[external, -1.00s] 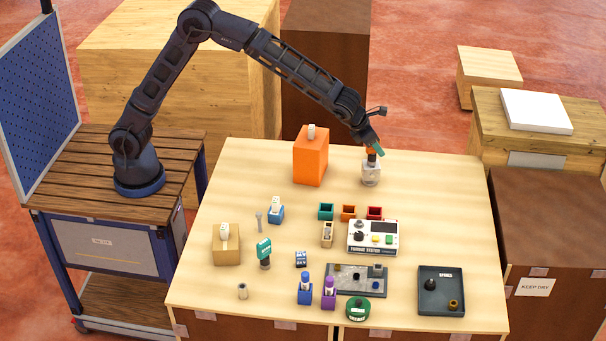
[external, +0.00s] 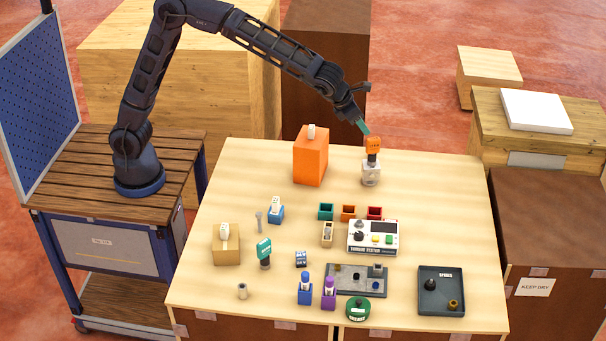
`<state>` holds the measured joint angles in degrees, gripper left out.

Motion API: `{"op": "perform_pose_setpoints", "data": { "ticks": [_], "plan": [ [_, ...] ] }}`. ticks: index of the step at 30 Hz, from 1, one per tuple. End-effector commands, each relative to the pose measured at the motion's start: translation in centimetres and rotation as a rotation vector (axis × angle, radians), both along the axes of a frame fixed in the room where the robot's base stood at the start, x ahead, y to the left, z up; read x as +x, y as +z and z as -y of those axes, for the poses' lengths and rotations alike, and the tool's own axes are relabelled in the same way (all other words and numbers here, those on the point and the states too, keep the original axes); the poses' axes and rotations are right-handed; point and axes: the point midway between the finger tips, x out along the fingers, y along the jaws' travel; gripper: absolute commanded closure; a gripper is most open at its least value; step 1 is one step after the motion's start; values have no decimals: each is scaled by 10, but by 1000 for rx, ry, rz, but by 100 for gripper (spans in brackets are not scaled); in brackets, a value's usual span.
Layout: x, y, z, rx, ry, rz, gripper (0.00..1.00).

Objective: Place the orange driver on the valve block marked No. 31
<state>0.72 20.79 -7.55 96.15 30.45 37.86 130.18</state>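The orange driver (external: 373,146) stands upright at the back right of the table, orange head up and dark shaft down. Its lower end meets the top of a pale grey valve block (external: 370,177). No number can be read on that block at this size. My gripper (external: 366,131) is just above and left of the driver's head, its teal fingers pointing down and right. It appears clear of the driver, with nothing visible held. The fingers are too small and edge-on to show whether they are open.
A tall orange box (external: 311,160) stands left of the driver. Small coloured bins (external: 348,212) and a tester unit (external: 373,238) are nearer the middle. A teal-headed tool (external: 264,249) stands further left. A dark tray (external: 441,292) lies front right. The table's right rear is clear.

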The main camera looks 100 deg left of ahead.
Motion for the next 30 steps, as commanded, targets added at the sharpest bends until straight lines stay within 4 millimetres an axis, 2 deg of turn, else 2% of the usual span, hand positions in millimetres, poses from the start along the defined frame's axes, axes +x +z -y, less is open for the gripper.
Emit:
{"op": "perform_pose_setpoints", "data": {
  "ticks": [7,11,15,21,30],
  "plan": [
    [-13,16,2,-15,26,5,61],
    [-40,33,-3,-79,140,27,61],
    [-89,58,-11,-196,345,65,61],
    [-163,84,-23,-373,658,117,61],
    [-277,104,-36,-642,1132,189,61]
  ]
}}
